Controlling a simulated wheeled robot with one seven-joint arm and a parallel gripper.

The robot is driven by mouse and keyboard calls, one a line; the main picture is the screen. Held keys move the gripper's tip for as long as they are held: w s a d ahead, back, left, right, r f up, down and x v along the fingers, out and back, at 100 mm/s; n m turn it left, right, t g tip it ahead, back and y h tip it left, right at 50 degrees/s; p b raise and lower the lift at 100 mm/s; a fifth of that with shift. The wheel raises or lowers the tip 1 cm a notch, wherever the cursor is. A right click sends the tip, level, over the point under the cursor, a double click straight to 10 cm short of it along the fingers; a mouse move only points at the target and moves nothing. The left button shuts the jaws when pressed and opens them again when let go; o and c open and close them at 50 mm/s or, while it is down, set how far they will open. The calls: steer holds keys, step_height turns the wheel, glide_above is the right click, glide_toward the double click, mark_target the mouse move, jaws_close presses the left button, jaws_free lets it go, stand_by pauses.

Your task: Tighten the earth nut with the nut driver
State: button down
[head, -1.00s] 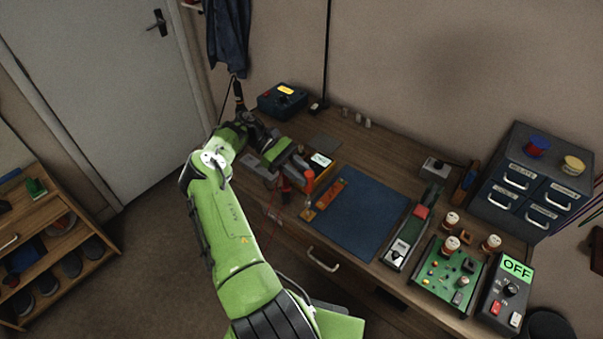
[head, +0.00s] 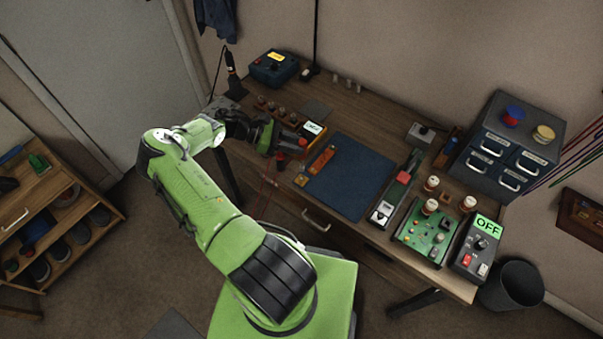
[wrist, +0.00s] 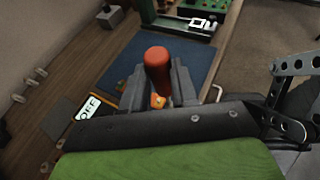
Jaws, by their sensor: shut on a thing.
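My gripper (wrist: 157,88) is shut on the nut driver, whose orange-red handle (wrist: 157,62) stands up between the fingers in the wrist view. In the head view my gripper (head: 279,146) is at the left part of the workbench, close to the orange instrument with a lit screen (head: 313,129). The driver's tip is hidden. I cannot make out the earth nut in either view.
A blue mat (head: 350,178) lies mid-bench, with an orange strip (head: 321,160) at its left edge. To its right are a dark fixture (head: 397,188), a green circuit board (head: 427,233) and a control box reading OFF (head: 476,247). Drawers (head: 508,140) stand at the back right.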

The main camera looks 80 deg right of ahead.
steer(key=n+t+h+p, duration=0.1)
steer(key=n+h+p, duration=0.1)
steer(key=n+h, duration=0.1)
steer(key=n+t+h+p, duration=0.2)
steer(key=n+h, duration=0.1)
steer(key=h, duration=0.1)
steer(key=shift+p, duration=0.35)
steer(key=shift+b, duration=0.4)
steer(key=shift+n, duration=0.3)
steer(key=shift+s+a+f+b, duration=0.1)
steer(key=shift+a+f+b, duration=0.4)
steer(key=shift+b, duration=0.85)
steer(key=shift+s+a+f+b, duration=0.15)
steer(key=shift+f+b, duration=0.5)
steer(key=shift+b, duration=0.7)
steer(key=shift+w+a+f+b, duration=0.1)
steer(key=shift+a+f+b, duration=0.4)
steer(key=shift+b, duration=0.85)
steer(key=shift+f, duration=0.55)
